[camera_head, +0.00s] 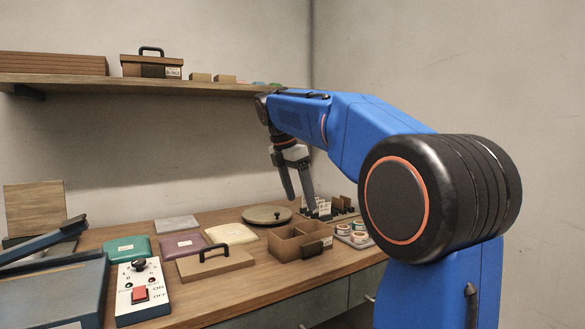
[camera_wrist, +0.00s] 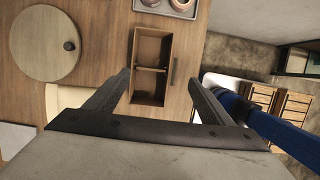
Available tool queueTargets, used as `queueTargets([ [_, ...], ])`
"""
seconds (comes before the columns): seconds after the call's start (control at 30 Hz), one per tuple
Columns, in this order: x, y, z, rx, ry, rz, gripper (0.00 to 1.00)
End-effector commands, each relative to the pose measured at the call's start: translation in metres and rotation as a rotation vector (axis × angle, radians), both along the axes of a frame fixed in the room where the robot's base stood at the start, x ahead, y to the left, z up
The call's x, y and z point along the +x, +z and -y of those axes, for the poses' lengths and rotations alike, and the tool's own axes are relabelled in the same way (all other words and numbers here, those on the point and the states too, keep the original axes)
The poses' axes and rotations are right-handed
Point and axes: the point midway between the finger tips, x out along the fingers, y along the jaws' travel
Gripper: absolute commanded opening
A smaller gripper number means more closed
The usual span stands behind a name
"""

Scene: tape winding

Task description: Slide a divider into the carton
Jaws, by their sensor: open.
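The carton (camera_head: 288,252) is an open brown box on the wooden bench, right of the middle. In the wrist view the carton (camera_wrist: 152,30) lies between and beyond my fingers, and a crosswise partition (camera_wrist: 151,69) splits it into two compartments that look empty. My gripper (camera_head: 298,204) points down above the bench, behind the carton in the head view. In the wrist view its fingers (camera_wrist: 160,76) are wide apart with nothing between them. Thin upright brown pieces, perhaps dividers, stand in a dark rack (camera_head: 325,210) beyond the carton, partly hidden by my arm.
A round wooden disc (camera_head: 267,214) with a knob lies left of the rack. A tray of tape rolls (camera_head: 354,234) is right of the carton. A flat brown lid with a handle (camera_head: 215,262), coloured pouches (camera_head: 182,246) and a switch box (camera_head: 140,288) lie left. A shelf (camera_head: 130,84) hangs above.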

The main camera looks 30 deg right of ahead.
Motion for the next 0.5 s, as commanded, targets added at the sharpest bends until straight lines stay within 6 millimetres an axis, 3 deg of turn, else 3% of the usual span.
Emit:
queueTargets([
  [0.3, -0.002, 0.059, -0.017, -0.003, 0.000, 0.008, 0.75],
  [0.5, -0.003, 0.080, -0.023, -0.004, -0.001, 0.008, 0.75],
])
